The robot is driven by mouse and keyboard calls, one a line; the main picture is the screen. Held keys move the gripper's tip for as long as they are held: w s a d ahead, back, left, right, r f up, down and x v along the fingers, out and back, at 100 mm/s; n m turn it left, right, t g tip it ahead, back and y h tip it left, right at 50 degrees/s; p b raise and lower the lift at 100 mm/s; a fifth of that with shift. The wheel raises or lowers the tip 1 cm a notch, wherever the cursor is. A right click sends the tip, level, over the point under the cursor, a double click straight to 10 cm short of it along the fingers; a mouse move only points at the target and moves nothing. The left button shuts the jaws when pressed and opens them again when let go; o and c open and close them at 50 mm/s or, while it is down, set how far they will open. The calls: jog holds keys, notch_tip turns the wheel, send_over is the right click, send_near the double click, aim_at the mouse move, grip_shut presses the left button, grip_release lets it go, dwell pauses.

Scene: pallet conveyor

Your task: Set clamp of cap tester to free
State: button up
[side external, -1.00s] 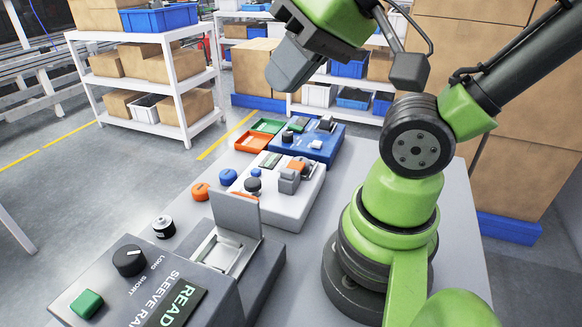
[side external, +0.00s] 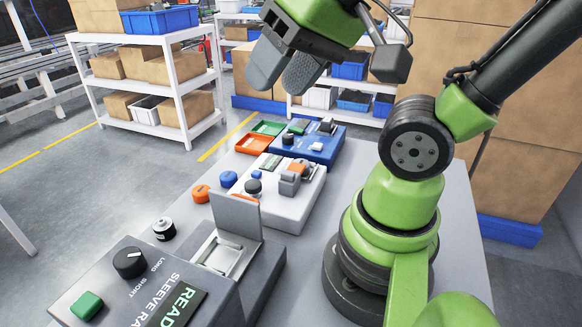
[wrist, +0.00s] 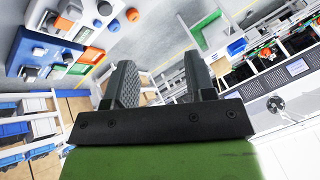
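The white tester (side external: 292,214), which seems to be the cap tester, stands mid-table between a grey and a blue device. A grey clamp-like part (side external: 289,183) sits on its right side with an orange piece (side external: 301,168) behind it. I cannot make out the clamp's setting. A dark round knob (side external: 254,187) stands at its left. My gripper (side external: 282,80) is in the air above and beyond the tester, apart from it. Its two fingers are spread with nothing between them; the wrist view also shows this gap (wrist: 162,80).
A grey sleeve device (side external: 120,275) with a raised plate (side external: 236,214) stands in front. Orange (side external: 201,193) and blue (side external: 228,179) caps lie left of the white tester. The blue device (side external: 315,150) and orange (side external: 253,145) and green (side external: 268,128) trays are behind.

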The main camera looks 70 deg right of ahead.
jog(key=w+d+f+m+g, duration=0.4)
jog(key=w+d+f+m, duration=0.1)
jog(key=d+m, duration=0.25)
jog(key=m+g+y, duration=0.3)
jog(key=m, duration=0.3)
send_near(289, 172)
jog(key=shift+n, duration=0.25)
jog(key=x, duration=0.8)
jog(key=shift+a+f, duration=0.15)
jog(key=shift+f, duration=0.2)
grip_shut()
jog(key=shift+a, duration=2)
grip_release()
